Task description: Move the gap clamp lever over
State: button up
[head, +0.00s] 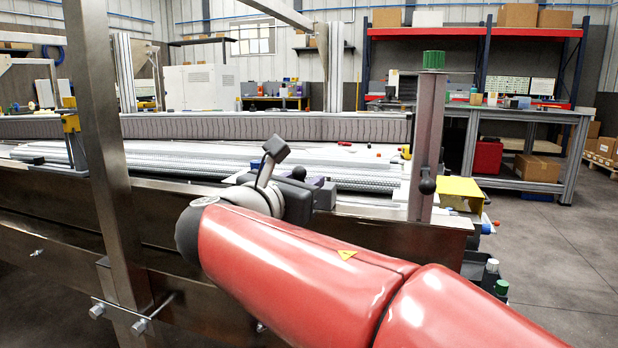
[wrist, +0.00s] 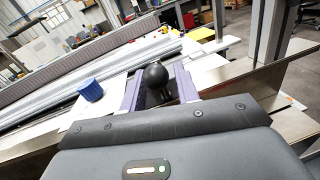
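A black ball knob (wrist: 155,75) on a short dark stem, which looks like the lever's end, shows in the wrist view between the two purple fingers of my gripper (wrist: 160,92). The fingers stand apart, with some space beside the ball, and I see no clear grip on it. The lever's lower part and pivot are hidden.
A steel post (head: 428,130) with a green knob (head: 434,60) and a side ball handle (head: 427,186) stands right of my gripper. A thick upright (head: 100,150) stands at left. A blue cap (wrist: 90,90) sits on the left in the wrist view. A yellow block (head: 460,190) is beyond the post.

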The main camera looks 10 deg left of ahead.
jog(key=shift+x, duration=0.8)
grip_shut()
jog(key=shift+d, duration=0.1)
